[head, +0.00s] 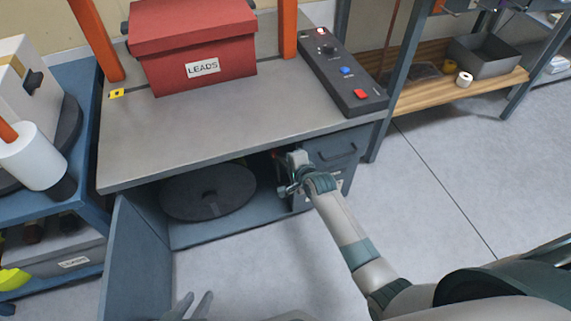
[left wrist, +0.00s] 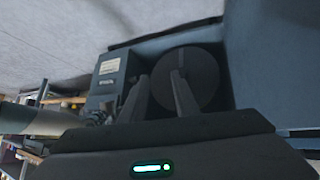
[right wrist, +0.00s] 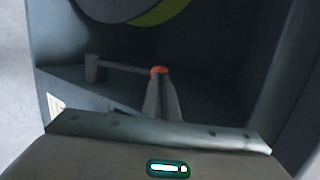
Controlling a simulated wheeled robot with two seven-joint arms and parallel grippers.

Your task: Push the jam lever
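The jam lever (right wrist: 122,67) is a thin grey bar with an orange-red knob (right wrist: 159,70), inside the dark open cabinet bay in the right wrist view. My right gripper (right wrist: 161,82) has its fingers together, with the tips at the knob; I cannot tell whether they touch it. In the head view my right gripper (head: 287,172) reaches into the bay under the worktop, and the arm hides most of the lever there. My left gripper (head: 195,302) is low in front of the cabinet, fingers apart and empty; its open fingers also show in the left wrist view (left wrist: 160,90).
A large dark disc (head: 208,190) lies in the bay, left of my right gripper. The open cabinet door (head: 138,260) stands at the left and a drawer unit (head: 335,150) at the right.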

